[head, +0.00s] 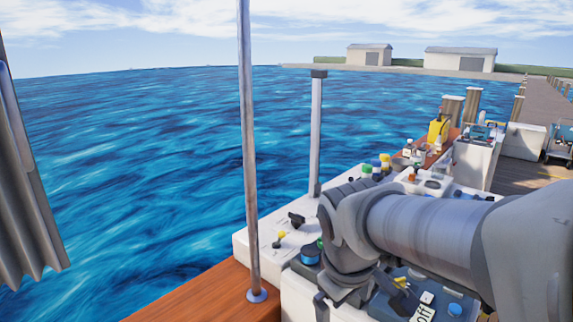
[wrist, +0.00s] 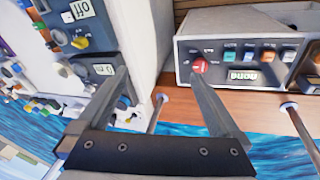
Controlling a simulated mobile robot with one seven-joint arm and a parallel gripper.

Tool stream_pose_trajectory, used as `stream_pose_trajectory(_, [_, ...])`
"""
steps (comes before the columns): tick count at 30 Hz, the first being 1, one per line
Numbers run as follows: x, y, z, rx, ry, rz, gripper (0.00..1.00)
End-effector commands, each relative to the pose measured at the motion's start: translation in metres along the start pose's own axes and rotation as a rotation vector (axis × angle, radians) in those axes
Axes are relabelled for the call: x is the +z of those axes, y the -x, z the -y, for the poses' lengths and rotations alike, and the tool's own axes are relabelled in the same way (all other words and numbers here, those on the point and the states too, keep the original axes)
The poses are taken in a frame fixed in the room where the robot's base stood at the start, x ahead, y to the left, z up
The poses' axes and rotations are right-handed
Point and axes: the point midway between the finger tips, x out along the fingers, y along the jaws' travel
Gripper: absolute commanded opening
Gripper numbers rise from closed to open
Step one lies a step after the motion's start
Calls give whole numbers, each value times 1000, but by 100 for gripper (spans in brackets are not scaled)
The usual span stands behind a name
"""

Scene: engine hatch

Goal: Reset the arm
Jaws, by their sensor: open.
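My arm (head: 430,230) reaches from the right edge across the lower right of the head view and bends down over the equipment. The jaws are not clear in the head view. In the wrist view my gripper (wrist: 158,73) shows two long grey fingers spread wide apart with nothing held between them. The right fingertip appears close to a red knob (wrist: 200,66) on a pale control box (wrist: 235,30); I cannot tell whether they touch.
A blue-grey panel (wrist: 80,35) with "off" labels and a yellow knob stands upper left in the wrist view. A thin metal pole (head: 248,150) rises from the wooden edge (head: 190,300). Bottles and small items crowd the white surface (head: 345,190). Open water lies left.

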Motion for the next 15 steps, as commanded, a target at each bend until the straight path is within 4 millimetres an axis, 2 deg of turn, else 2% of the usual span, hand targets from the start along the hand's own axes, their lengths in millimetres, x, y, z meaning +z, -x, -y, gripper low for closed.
stream_pose_trajectory(1, [11,9,-3,10,-65,-21,100])
stream_pose_trajectory(6, [44,30,-5,13,-283,-88,100])
stream_pose_trajectory(12, [77,45,-1,-9,-504,-168,100])
stream_pose_trajectory(15, [86,48,2,-24,-577,-197,100])
